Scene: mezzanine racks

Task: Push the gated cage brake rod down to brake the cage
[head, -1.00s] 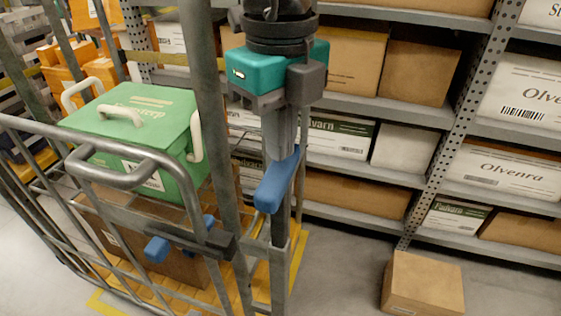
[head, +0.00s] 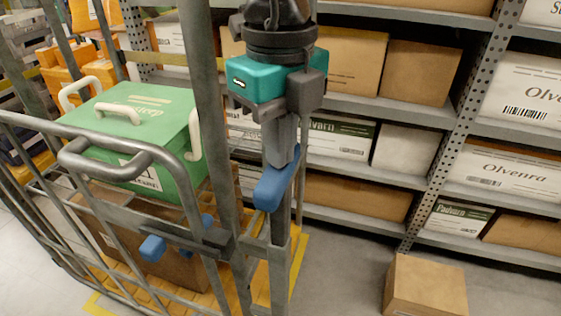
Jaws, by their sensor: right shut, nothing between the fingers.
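The gated cage (head: 118,152) is a grey tubular-steel roll cage filling the left half of the head view. A blue lever (head: 275,183) slants down along its near right post and appears to be the brake rod's handle. My right gripper (head: 281,160), with a teal body, points down from the top. Its fingers are shut and empty, at the upper part of the blue lever. I cannot tell whether they touch it. Another blue-ended piece (head: 153,248) sits on a dark bar across the cage front. The rod's lower end is not clear. My left gripper is not in view.
A green lidded box (head: 140,112) with white handles stands in the cage on a brown carton (head: 172,262). Racks of cartons (head: 425,72) stand behind and to the right. A loose carton (head: 427,285) lies on the floor at lower right. Bare floor lies between cage and carton.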

